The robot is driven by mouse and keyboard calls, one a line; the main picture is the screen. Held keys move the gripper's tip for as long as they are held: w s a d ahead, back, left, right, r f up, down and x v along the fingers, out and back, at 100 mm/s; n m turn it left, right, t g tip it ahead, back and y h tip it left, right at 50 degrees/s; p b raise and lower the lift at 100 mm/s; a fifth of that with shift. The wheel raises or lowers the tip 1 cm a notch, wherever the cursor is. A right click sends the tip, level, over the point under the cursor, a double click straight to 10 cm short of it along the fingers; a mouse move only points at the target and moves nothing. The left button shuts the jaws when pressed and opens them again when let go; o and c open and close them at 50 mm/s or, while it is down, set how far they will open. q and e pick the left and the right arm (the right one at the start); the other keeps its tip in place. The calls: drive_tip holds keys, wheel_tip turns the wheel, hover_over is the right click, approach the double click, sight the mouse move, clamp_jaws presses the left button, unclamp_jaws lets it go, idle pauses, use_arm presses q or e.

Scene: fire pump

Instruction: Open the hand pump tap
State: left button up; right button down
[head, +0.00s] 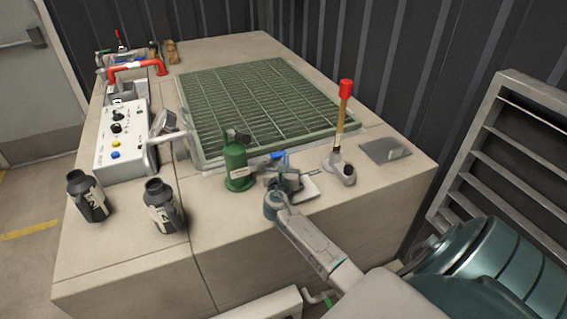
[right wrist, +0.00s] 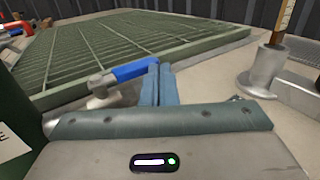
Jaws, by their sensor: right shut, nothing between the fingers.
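The tap is a small valve with a blue lever (head: 278,155) on the bench top, just in front of the green grate. In the right wrist view the blue lever (right wrist: 133,70) slants up to the right from a pale valve body (right wrist: 102,90). My right gripper (head: 284,172) is beside the tap; its two blue-grey fingers (right wrist: 160,75) are shut together and empty. The lever's right end meets the fingertips in that view; I cannot tell whether they touch. The hand pump's upright lever (head: 343,110) with a red grip stands to the right. My left gripper is not in view.
A green canister (head: 237,167) stands close left of my gripper. The green grate (head: 250,105) lies behind. Two dark bottles (head: 88,196) (head: 163,205) and a control panel (head: 120,135) are at the left. A flat grey plate (head: 385,150) lies right of the pump.

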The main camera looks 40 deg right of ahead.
drive_tip(key=shift+d+r, duration=0.1)
drive_tip(key=shift+w, duration=0.1)
idle(0.5)
drive_tip(key=b+v, duration=0.1)
drive_tip(key=v, duration=0.9)
drive_tip(key=shift+f+b, duration=0.2)
drive_tip(key=shift+b, duration=0.15)
drive_tip(key=shift+s+a+r, duration=0.1)
drive_tip(key=shift+s+a, duration=0.2)
drive_tip(key=shift+a, duration=0.1)
